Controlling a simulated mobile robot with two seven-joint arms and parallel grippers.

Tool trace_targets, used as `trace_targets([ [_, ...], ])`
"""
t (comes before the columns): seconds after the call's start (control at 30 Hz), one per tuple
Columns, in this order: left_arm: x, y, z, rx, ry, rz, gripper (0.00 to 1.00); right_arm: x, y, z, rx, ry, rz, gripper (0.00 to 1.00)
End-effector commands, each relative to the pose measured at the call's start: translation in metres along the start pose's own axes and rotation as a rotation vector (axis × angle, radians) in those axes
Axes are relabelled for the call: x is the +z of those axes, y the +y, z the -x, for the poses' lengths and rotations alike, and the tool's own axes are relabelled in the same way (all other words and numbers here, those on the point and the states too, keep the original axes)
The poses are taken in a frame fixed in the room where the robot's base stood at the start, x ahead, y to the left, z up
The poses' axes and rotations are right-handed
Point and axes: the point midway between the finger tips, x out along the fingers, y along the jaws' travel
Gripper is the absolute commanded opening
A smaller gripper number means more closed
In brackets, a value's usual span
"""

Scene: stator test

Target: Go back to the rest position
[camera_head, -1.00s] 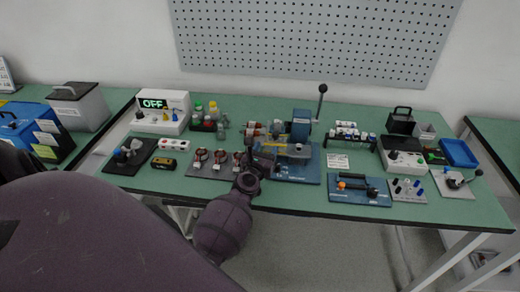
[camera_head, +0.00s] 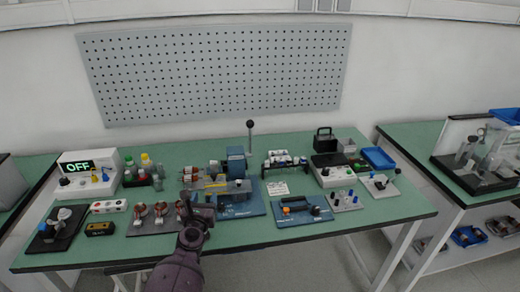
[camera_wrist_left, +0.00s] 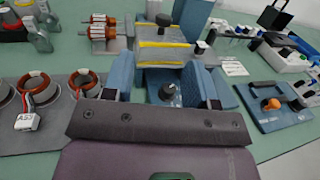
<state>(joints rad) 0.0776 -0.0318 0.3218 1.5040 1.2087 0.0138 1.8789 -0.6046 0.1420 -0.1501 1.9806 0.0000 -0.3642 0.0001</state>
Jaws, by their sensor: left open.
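My left gripper (camera_head: 203,207) is at the front edge of the green bench (camera_head: 270,232), in front of a blue lever press (camera_head: 236,190). Whether the gripper touches the press is unclear. My right gripper is not in view.
Copper-wound stators (camera_head: 160,212) on a grey plate stand left of my gripper. A blue plate with a black handle (camera_head: 300,209) lies right. A power box (camera_head: 90,172) reads OFF at the back left. A second bench (camera_head: 428,150) stands at the right.

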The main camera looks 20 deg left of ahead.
Motion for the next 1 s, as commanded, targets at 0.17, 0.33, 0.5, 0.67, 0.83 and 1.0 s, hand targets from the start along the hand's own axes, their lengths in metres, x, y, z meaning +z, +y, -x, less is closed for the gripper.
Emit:
trace_targets([
  [0.17,0.001,-0.002,0.002,-0.017,0.001,-0.034,0.52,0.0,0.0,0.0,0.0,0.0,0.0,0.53],
  [0.33,0.007,-0.016,0.02,-0.137,-0.001,-0.28,0.52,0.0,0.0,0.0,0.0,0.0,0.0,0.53],
  [0.5,0.009,-0.042,0.061,-0.367,-0.016,-0.762,0.52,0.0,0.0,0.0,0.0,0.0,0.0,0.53],
  [0.67,0.001,-0.061,0.115,-0.622,-0.05,-1.283,0.52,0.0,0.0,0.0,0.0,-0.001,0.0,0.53],
  [0.83,-0.009,-0.065,0.179,-0.91,-0.105,-1.803,0.52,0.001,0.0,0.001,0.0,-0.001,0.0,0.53],
  [1.0,-0.014,-0.053,0.244,-1.22,-0.176,-2.238,0.52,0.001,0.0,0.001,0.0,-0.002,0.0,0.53],
])
